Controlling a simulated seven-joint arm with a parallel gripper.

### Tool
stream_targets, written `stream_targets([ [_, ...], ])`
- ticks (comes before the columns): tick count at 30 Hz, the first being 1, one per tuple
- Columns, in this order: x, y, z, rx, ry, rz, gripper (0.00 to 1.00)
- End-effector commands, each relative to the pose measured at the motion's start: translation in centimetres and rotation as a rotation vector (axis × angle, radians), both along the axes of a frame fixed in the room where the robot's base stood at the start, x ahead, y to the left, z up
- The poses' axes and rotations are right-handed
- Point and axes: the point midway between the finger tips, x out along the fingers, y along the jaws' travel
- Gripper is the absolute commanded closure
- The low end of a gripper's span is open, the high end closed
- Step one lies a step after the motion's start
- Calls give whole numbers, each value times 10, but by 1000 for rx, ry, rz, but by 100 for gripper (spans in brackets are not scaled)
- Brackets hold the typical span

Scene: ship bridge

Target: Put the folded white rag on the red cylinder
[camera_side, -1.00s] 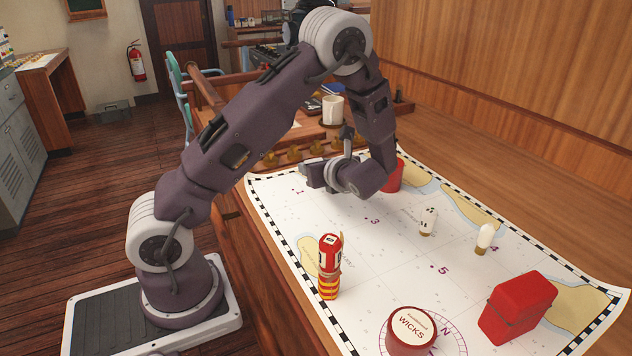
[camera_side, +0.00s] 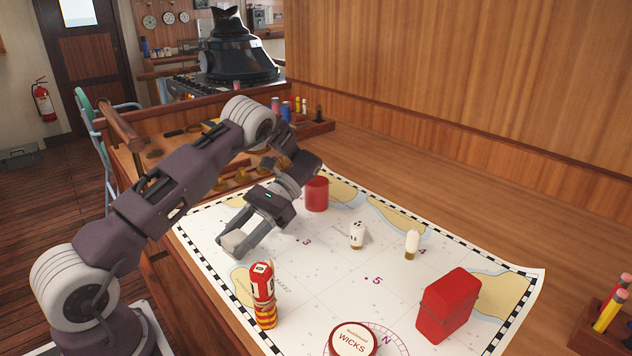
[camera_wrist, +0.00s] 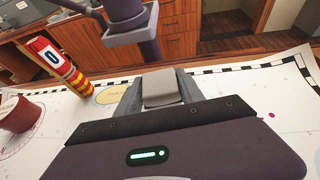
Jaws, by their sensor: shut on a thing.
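The folded white rag (camera_side: 233,243) is a small pale block between the fingertips of my gripper (camera_side: 240,240), low over the left part of the chart. I cannot tell whether it touches the chart. In the wrist view the rag (camera_wrist: 161,88) sits between both fingers of my gripper (camera_wrist: 160,92). The red cylinder (camera_side: 317,194) stands upright at the back of the chart, right of and behind my gripper, with nothing seen on its top. It is not in the wrist view.
A red-and-yellow flare (camera_side: 264,295) stands in front of my gripper. A round red wicks tin (camera_side: 352,340), a red box (camera_side: 446,305) and two small white bulb-like things (camera_side: 357,234) (camera_side: 412,243) are on the chart (camera_side: 330,280). The chart's middle has free room.

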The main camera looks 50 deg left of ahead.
Motion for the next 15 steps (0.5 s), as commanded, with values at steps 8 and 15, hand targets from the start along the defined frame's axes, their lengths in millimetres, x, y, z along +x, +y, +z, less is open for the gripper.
stream_targets([
  [8, 32, -33, 3, -6, -1, 398, 95],
  [15, 63, -53, 12, 1, 0, 715, 95],
])
